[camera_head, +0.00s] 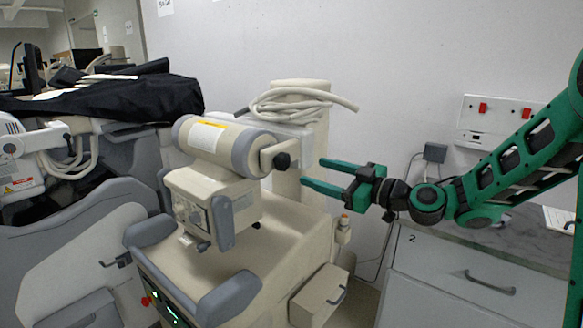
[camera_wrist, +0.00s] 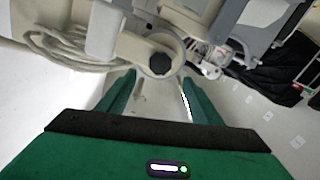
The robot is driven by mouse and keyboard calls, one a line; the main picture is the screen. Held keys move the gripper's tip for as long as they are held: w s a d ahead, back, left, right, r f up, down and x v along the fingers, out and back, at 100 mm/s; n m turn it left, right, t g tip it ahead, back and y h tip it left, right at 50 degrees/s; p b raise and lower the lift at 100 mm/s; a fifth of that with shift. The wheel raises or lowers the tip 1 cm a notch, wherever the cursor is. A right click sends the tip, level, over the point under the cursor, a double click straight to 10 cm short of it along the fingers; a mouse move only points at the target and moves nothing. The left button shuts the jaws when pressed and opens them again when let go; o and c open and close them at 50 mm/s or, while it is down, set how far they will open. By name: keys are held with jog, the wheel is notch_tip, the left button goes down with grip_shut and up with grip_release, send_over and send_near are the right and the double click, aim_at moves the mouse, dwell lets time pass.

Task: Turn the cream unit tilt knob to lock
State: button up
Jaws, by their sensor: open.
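The cream unit (camera_head: 213,147) stands in the middle of the head view, with a cylindrical head above a boxy lower housing. Its tilt knob (camera_head: 282,160) is a dark round knob at the right end of the cylinder. The knob also shows in the wrist view (camera_wrist: 160,64), ahead of the fingertips and roughly centred between them. My gripper (camera_head: 312,172) is open and empty, just to the right of the knob, with its fingers pointing at it. A gap shows between fingertips and knob in the head view. No lock marking can be read.
A coiled pale hose (camera_head: 300,104) lies on the column behind the unit. A drawer cabinet (camera_head: 470,275) with a counter stands at the right, below my arm. A dark-covered cart (camera_head: 110,98) is at the left. A wall socket panel (camera_head: 500,122) is behind my arm.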

aim_at(287, 163)
jog(key=x, duration=1)
jog(key=shift+d, duration=0.1)
jog(key=c, duration=1.1)
